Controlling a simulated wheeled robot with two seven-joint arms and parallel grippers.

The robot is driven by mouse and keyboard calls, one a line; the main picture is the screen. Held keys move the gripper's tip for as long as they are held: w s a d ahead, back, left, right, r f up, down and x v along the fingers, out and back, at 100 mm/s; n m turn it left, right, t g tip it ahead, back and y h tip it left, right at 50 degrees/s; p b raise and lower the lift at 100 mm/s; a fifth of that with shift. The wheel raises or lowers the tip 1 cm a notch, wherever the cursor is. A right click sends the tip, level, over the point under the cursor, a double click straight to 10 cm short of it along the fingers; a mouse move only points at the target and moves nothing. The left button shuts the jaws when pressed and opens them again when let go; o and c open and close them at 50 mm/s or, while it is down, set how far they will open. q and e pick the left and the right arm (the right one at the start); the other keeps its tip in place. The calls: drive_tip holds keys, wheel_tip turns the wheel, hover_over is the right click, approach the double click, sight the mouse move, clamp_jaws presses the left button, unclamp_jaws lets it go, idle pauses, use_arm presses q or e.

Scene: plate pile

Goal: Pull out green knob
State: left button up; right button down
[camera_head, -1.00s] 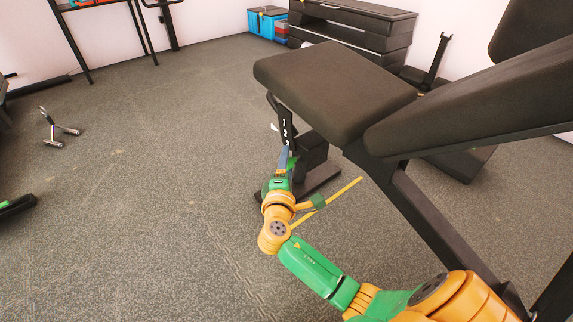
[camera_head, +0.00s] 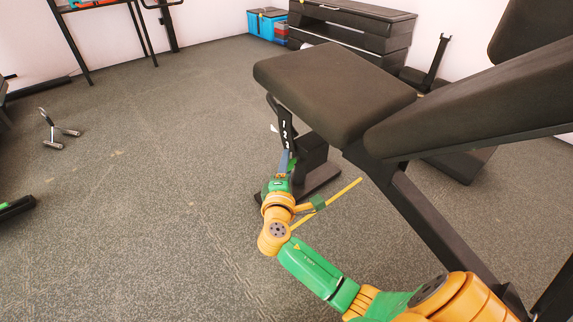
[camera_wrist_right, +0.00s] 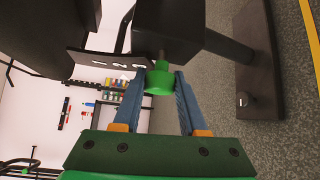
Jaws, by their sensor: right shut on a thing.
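The green knob (camera_wrist_right: 159,82) shows in the right wrist view, on a short shaft at the dark frame under the bench seat. My right gripper (camera_wrist_right: 160,88) is shut on the knob, with one blue finger on each side of it. In the head view my right gripper (camera_head: 287,160) is at the numbered black bracket (camera_head: 285,122) below the front of the padded bench seat (camera_head: 335,85). A little green shows beside the fingers there; the knob is mostly hidden. My left gripper is in no view.
The bench backrest (camera_head: 480,105) and sloping black frame stand to the right, close to my arm. A metal handle attachment (camera_head: 57,132) lies on the floor at the left. Black storage boxes (camera_head: 350,30) stand at the back wall.

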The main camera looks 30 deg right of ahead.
idle(0.6)
drive_tip(key=shift+a, duration=1.05)
drive_tip(key=shift+c, duration=2.3)
unclamp_jaws()
drive_tip(key=shift+a, duration=0.1)
drive_tip(key=shift+p, duration=0.3)
